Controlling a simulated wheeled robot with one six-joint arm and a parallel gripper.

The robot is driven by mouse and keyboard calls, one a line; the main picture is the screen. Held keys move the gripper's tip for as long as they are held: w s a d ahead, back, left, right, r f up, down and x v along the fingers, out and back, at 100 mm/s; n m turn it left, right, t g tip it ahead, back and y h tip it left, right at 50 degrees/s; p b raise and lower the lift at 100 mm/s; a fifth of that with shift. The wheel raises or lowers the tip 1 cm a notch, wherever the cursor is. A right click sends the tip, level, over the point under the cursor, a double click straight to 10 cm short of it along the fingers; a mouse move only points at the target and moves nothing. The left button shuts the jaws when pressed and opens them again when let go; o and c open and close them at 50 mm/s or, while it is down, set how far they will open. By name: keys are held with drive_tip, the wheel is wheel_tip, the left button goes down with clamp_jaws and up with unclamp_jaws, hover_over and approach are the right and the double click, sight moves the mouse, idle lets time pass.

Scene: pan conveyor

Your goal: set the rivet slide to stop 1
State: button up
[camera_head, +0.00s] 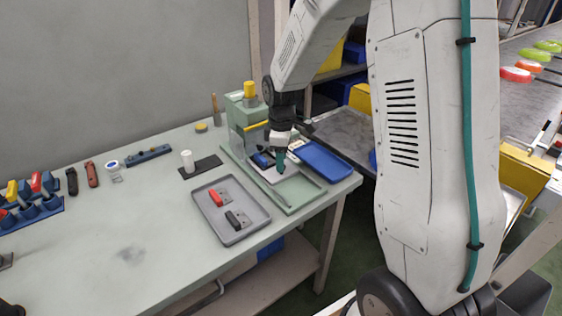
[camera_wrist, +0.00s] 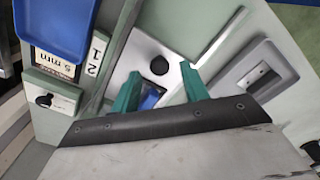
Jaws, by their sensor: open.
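In the head view my gripper (camera_head: 281,160) hangs over the base of a pale green bench press (camera_head: 286,200). In the wrist view its two teal fingers (camera_wrist: 160,90) are apart, with a small blue part visible between and beyond them. A light metal plate with a round black knob (camera_wrist: 160,65) lies just ahead of the fingers. The numbers 1 and 2 are on a white label (camera_wrist: 95,54) to the left, near a "5 mm" label (camera_wrist: 54,63). I cannot tell for sure which part is the rivet slide, nor its stop.
A blue tray (camera_head: 325,161) stands right of my gripper. A grey tray (camera_head: 207,227) holds a red and a black piece. A white cylinder (camera_head: 187,160) stands on a dark plate. The near table top (camera_head: 100,265) is mostly clear.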

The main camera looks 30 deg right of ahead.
wheel_tip(320, 180, up, 6)
drive_tip(key=shift+r, duration=0.1)
drive_tip(key=shift+c, duration=0.2)
drive_tip(key=f+t+y, duration=0.1)
drive_tip(key=f, duration=0.1)
drive_tip(key=f+t+y, duration=0.1)
drive_tip(key=f, duration=0.2)
drive_tip(key=f+y, duration=0.1)
drive_tip(key=f, duration=0.2)
drive_tip(key=shift+s+d+t+y, duration=0.2)
drive_tip(key=shift+d+t+y, duration=0.1)
drive_tip(key=shift+t+y, duration=0.1)
drive_tip(key=shift+r, duration=0.1)
